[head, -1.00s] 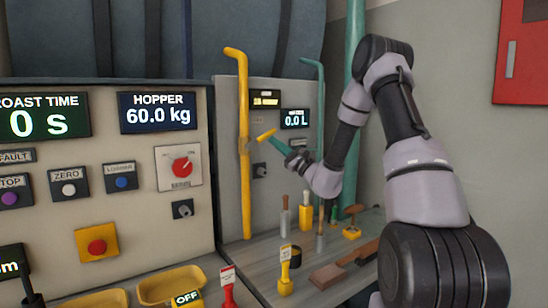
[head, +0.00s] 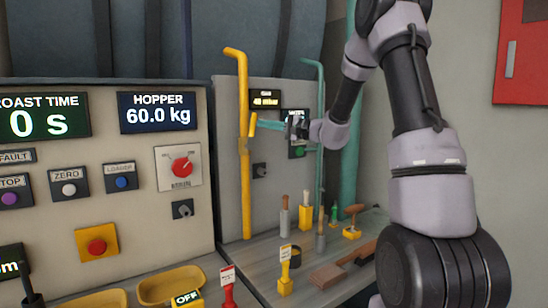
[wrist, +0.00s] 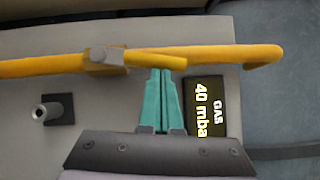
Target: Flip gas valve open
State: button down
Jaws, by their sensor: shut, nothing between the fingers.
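The yellow gas pipe (head: 243,90) runs up the grey panel. The valve body (wrist: 105,58) sits on it, and its yellow handle (wrist: 155,63) lies nearly along the pipe. In the head view the handle (head: 252,128) points up beside the pipe. My gripper (head: 257,124) has teal fingers that are shut and empty. In the wrist view my gripper (wrist: 158,71) has its fingertips right at the handle's edge, near its free end. I cannot tell whether they touch. The gas display (head: 265,99) reads 40 mbar, and shows in the wrist view (wrist: 204,105).
A teal pipe (head: 320,130) stands right of my gripper. A knob (wrist: 52,110) sticks out of the panel below the valve. Brushes and other tools stand on the shelf (head: 255,260). A control panel (head: 140,150) is at the left.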

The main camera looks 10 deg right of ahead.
jog(key=shift+s+a+r+n, duration=0.15)
jog(key=shift+a+r, duration=0.05)
jog(key=shift+a, duration=0.2)
jog(key=shift+s+a+r+n, duration=0.15)
jog(key=shift+a, duration=0.3)
jog(key=w+d+r+v, duration=0.1)
jog(key=w+v, duration=0.1)
jog(key=v, duration=1.1)
jog(key=shift+w+d, duration=0.2)
jog(key=shift+d, duration=0.1)
jog(key=shift+r, duration=0.1)
